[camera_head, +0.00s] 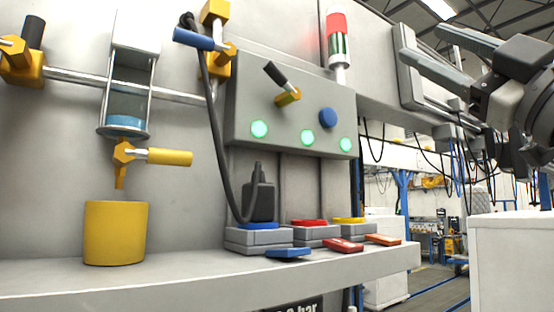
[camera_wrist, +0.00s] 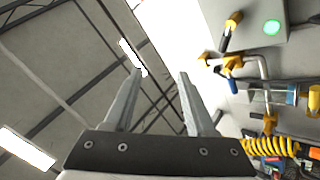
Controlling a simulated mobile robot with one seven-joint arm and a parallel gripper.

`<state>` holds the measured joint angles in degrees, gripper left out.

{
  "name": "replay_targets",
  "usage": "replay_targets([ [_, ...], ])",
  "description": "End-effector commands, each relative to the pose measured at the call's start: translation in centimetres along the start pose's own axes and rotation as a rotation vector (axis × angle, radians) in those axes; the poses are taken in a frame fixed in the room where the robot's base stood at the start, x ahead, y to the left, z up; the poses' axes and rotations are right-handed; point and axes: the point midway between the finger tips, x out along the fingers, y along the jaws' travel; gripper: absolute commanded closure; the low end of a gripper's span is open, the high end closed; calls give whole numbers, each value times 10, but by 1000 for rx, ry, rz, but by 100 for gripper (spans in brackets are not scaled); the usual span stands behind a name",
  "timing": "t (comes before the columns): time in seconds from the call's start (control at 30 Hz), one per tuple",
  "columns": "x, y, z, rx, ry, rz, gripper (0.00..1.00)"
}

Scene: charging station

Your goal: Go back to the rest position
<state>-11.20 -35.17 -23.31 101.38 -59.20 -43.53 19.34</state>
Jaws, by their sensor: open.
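My gripper (camera_head: 436,57) is at the upper right of the head view, with its two grey fingers apart and nothing between them. It is held in the air, to the right of the grey control box (camera_head: 292,118) and well above the shelf. In the wrist view my gripper (camera_wrist: 160,75) points up toward the ceiling, fingers spread and empty. The charging station's wall is at the right of the wrist view.
The shelf (camera_head: 190,283) carries a yellow cup (camera_head: 115,234), a black plug (camera_head: 259,197) on a blue-topped block, and several coloured tags. A red signal lamp (camera_head: 338,42) stands above the box. A white cabinet (camera_head: 510,262) is below my gripper at right.

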Motion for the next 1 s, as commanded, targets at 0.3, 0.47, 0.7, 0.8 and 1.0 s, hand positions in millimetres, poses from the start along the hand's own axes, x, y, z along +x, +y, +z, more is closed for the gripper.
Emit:
replay_targets([
  [0.3, -74, -75, 157, 264, -645, 139, 44],
  [0.47, -150, -147, 216, 384, -1006, 111, 44],
  [0.7, -288, -262, 246, 540, -1523, -30, 44],
  [0.8, -341, -300, 239, 594, -1703, -104, 44],
  [1.0, -405, -345, 218, 665, -1926, -217, 44],
])
